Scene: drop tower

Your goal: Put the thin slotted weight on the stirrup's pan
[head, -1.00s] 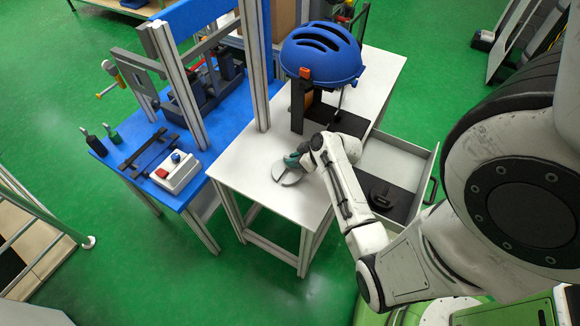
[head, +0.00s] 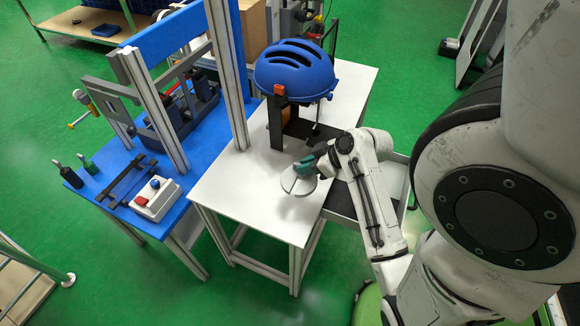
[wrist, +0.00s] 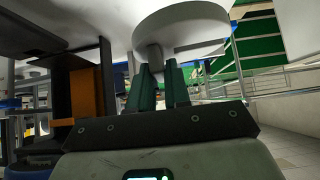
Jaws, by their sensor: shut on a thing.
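The thin slotted weight (head: 298,187) is a pale grey disc. It is in my gripper (head: 305,168) near the right side of the white table, in front of the helmet stand. In the wrist view my gripper's two teal fingers (wrist: 158,82) are shut on the weight (wrist: 185,32), with its broad face close to the camera. I cannot make out the stirrup's pan for certain; the stand, the helmet and my arm hide part of that area.
A blue helmet (head: 295,68) sits on a dark stand (head: 275,125) on the white table (head: 235,190). An open drawer (head: 345,203) is partly behind my arm. A blue bench (head: 108,165) with a button box (head: 157,199) stands at left. The table's front left is clear.

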